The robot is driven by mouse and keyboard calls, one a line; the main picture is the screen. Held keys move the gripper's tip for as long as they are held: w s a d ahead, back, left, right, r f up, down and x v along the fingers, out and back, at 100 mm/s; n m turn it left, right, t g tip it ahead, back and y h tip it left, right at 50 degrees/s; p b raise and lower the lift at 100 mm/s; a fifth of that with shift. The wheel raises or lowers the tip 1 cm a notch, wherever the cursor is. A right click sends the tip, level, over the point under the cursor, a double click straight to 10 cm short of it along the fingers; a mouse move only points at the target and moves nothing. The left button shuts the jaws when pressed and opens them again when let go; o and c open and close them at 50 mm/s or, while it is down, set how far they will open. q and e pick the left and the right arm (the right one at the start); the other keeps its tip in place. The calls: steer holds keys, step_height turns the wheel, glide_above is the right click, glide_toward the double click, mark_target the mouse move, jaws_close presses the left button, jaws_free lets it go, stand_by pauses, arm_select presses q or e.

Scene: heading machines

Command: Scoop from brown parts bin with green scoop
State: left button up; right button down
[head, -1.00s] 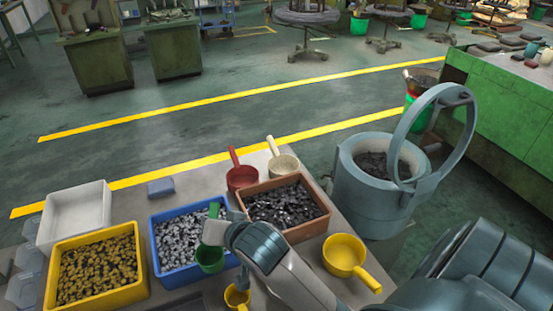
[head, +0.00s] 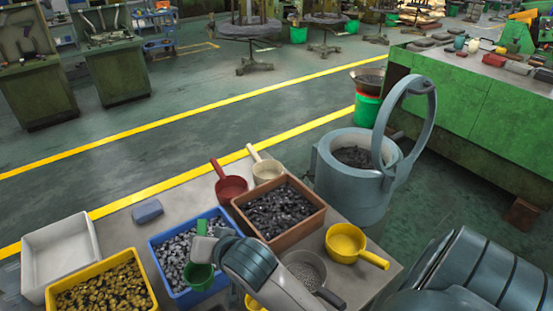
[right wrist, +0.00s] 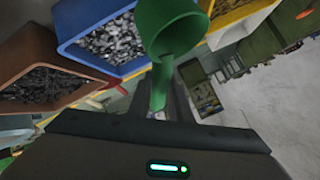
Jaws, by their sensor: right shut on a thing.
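The brown bin (head: 316,221) of dark metal parts stands on the table, right of the blue bin. It also shows at the left of the right wrist view (right wrist: 60,97). My right gripper (head: 212,243) is shut on the handle of the green scoop (head: 198,276). The scoop's cup hangs over the front right part of the blue bin, left of the brown bin and apart from it. In the right wrist view the handle lies between the fingers (right wrist: 172,95) and the cup (right wrist: 168,32) is beyond them. I see no parts in the cup. My left gripper is out of view.
The blue bin (head: 157,262), yellow bin (head: 152,293) and empty white tray (head: 28,272) stand to the left. Red (head: 230,187), cream (head: 266,170), yellow (head: 346,241) and grey (head: 304,269) scoops surround the brown bin. A large grey bucket (head: 345,196) stands right.

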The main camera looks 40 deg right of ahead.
steer(key=shift+w, duration=0.1)
steer(key=shift+w+d+p, duration=0.5)
steer(key=shift+p, duration=0.15)
steer(key=w+d+n+t+p, duration=0.1)
steer(key=w+d+p, duration=0.25)
steer(key=d, duration=0.25)
steer(key=w+d+n+t+p, duration=0.1)
steer(key=w+d+p, duration=0.2)
steer(key=d+p, duration=0.3)
steer(key=d+r+p, duration=0.2)
steer(key=d, duration=0.7)
steer(key=d+r+n+y+p, duration=0.1)
steer(key=d+p, duration=0.2)
steer(key=d, duration=0.6)
steer(key=shift+w+d+r+n+t, duration=0.2)
steer(key=shift+r+n+t, duration=0.1)
steer(key=shift+r+t, duration=0.1)
steer(key=shift+a+f, duration=0.1)
steer(key=shift+f, duration=0.05)
